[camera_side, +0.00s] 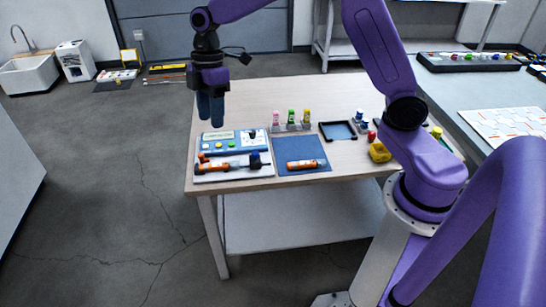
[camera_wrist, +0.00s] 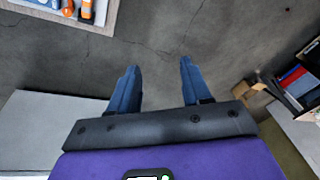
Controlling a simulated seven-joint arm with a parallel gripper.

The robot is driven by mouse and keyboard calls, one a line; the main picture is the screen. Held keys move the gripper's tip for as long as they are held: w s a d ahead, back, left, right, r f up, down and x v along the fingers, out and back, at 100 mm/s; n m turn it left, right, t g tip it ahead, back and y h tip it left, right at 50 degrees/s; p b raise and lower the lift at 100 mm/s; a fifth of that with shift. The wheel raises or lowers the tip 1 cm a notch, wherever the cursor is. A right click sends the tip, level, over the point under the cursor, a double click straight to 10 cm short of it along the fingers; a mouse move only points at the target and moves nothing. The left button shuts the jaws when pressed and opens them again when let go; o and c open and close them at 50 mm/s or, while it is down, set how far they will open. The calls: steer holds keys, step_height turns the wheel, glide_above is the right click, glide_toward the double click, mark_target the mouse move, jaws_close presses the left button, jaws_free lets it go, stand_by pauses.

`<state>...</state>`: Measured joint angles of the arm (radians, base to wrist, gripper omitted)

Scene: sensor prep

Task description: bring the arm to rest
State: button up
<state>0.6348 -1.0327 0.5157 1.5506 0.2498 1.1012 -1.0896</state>
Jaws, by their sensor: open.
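My gripper (camera_side: 210,121) hangs with its blue fingers pointing down above the left part of the wooden table (camera_side: 240,100) in the side view. In the wrist view the two fingers of my gripper (camera_wrist: 159,66) are spread apart, with only grey floor seen between them. It is open and empty, touching nothing that I can see. Below it in the side view lies a light board (camera_side: 203,178) with a blue device (camera_side: 222,141) and an orange sensor-like part (camera_side: 216,168).
A blue mat (camera_side: 288,146) bears an orange cylinder (camera_side: 303,164). Dark shelves (camera_wrist: 298,82) show at the wrist view's right. The air around my gripper looks clear.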

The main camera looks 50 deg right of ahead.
steer(key=s+d+m+h, duration=0.1)
steer(key=s+d, duration=0.2)
steer(key=s, duration=1.2)
steer(key=s+d+m+t+h, duration=0.1)
steer(key=s+d+m, duration=0.1)
steer(key=s, duration=1.4)
steer(key=shift+d+r, duration=0.4)
steer(key=shift+d, duration=0.5)
